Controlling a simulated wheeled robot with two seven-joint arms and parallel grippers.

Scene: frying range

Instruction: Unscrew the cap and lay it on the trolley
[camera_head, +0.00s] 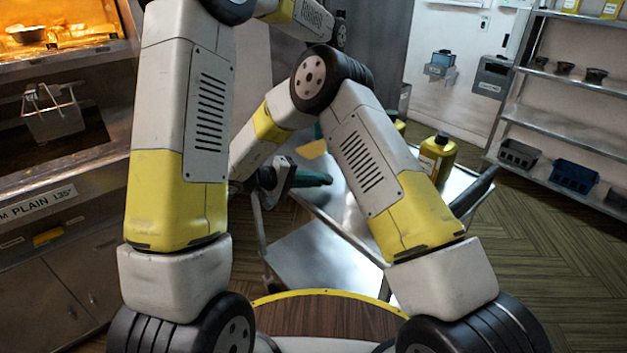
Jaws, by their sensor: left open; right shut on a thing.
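A yellow bottle (437,160) with a dark cap (441,138) stands upright on the trolley (320,240). A second yellow item (400,127) shows only partly behind my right arm. My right gripper (287,178), at the trolley's left side, is shut on a dark green, rounded object (315,180). What that object is, I cannot tell. My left gripper (341,34) is high up near the top edge, open and apart from the bottle; its fingers are hardly visible. My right arm hides much of the trolley's top.
A yellow piece (313,149) lies beyond the green object. A fryer counter (55,225) with a basket (52,115) stands at the left. Metal shelves (570,135) with dark bins line the right wall. The wooden floor between trolley and shelves is clear.

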